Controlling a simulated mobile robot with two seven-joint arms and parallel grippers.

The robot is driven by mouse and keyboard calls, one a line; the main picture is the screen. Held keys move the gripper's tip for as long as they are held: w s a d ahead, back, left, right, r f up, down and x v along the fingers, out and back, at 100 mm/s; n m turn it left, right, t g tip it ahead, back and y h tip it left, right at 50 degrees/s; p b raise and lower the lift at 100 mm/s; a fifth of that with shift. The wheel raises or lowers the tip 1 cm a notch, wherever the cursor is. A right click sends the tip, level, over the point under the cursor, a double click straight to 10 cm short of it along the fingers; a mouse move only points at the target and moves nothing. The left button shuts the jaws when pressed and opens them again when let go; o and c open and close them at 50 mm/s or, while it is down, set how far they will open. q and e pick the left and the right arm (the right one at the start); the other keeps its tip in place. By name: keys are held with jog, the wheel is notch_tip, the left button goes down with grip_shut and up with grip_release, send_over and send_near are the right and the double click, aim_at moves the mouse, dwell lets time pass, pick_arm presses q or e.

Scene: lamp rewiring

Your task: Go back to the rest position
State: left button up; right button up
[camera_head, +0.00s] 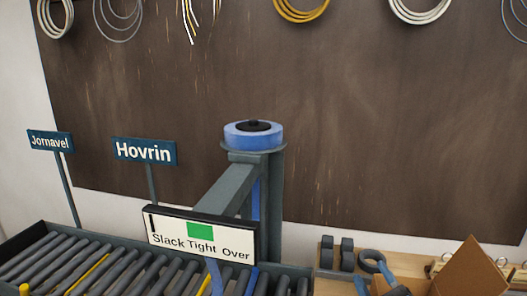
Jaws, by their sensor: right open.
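My right gripper is hard to pick out in the head view. A small dark grey part at the bottom edge right of centre may belong to it, beside a blue-grey ring (374,262). No held object can be made out. My left gripper is not in view.
A grey post with a blue spool (253,135) stands mid-view. A Slack/Tight/Over panel (202,245) with a green square is in front of it. A roller tray (75,264) lies lower left under Hovrin (145,151) and Jornavel (50,141) signs. A cardboard box (470,272) stands lower right.

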jog(key=s+d+f+m+g+h, duration=0.75)
jog(key=s+f+m+g, duration=0.2)
jog(key=s+f, duration=0.2)
jog(key=s+a+f+g+y, duration=0.15)
jog(key=s+f+g, duration=0.25)
jog(key=s, duration=0.4)
jog(key=s+a+f+g+y, duration=0.1)
jog(key=s+a+f+g, duration=0.2)
jog(key=s, duration=0.5)
jog(key=w+a+f+t+y+p, duration=0.2)
jog(key=w+a+f+t+p, duration=0.2)
jog(key=f, duration=0.5)
jog(key=w+a+n+t, duration=0.1)
jog(key=w+t, duration=0.1)
jog(key=shift+w+a+y+p, duration=0.25)
jog(key=shift+w+y+p, duration=0.05)
jog(key=shift+w, duration=0.05)
